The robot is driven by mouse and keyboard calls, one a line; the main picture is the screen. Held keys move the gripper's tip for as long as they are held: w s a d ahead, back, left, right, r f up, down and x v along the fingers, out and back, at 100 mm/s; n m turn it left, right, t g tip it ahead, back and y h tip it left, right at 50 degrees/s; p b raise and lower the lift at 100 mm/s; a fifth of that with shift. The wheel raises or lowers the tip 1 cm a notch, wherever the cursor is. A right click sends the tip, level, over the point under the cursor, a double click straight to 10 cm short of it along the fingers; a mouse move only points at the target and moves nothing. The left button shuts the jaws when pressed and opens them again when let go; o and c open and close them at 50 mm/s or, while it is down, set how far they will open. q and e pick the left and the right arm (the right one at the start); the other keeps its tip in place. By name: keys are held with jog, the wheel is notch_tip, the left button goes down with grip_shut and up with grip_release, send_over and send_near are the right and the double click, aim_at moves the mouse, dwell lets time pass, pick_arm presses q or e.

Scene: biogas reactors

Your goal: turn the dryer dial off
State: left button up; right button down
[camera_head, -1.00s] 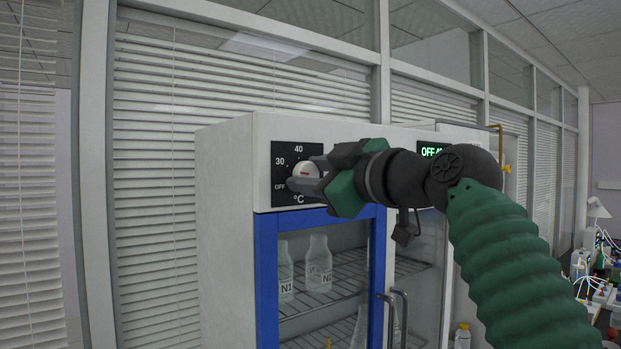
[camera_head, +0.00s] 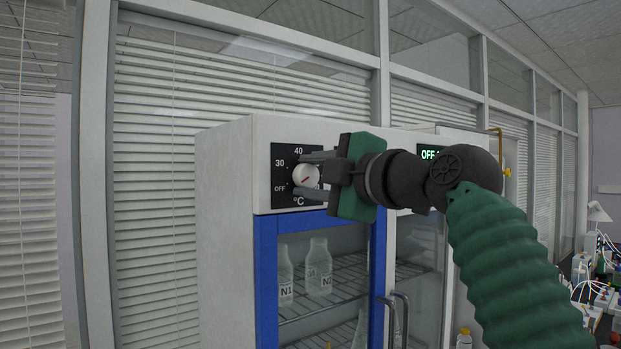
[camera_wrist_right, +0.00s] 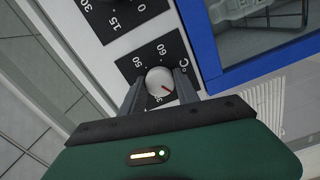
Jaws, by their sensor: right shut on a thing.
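The white round dial (camera_head: 305,177) with a red mark sits on a black panel (camera_head: 283,160) marked OFF, 30, 40 and °C, at the upper front of the white dryer (camera_head: 225,220). The red mark slants from lower left to upper right. My right gripper (camera_head: 304,175) comes from the right and is shut on the dial, one finger above it and one below. In the right wrist view the dial (camera_wrist_right: 160,82) is between the two fingers (camera_wrist_right: 159,88), near the numbers 50 and 60. The gripper hides the dial panel's right side in the head view. My left gripper is out of view.
The dryer has a blue-framed glass door (camera_head: 267,280) with bottles (camera_head: 318,267) on wire racks inside. A second black dial panel (camera_wrist_right: 113,15) shows in the wrist view. A green OFF display (camera_head: 429,154) is partly hidden behind my arm. Blinds (camera_head: 155,200) stand behind.

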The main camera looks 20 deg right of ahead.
jog(key=shift+w+f, duration=0.1)
jog(key=shift+f, duration=0.2)
jog(key=c, duration=1.3)
grip_release()
jog(key=o, duration=0.4)
jog(key=shift+r, duration=0.15)
jog(key=b+v, duration=0.5)
jog(key=v, duration=1.2)
jog(key=shift+w, duration=0.1)
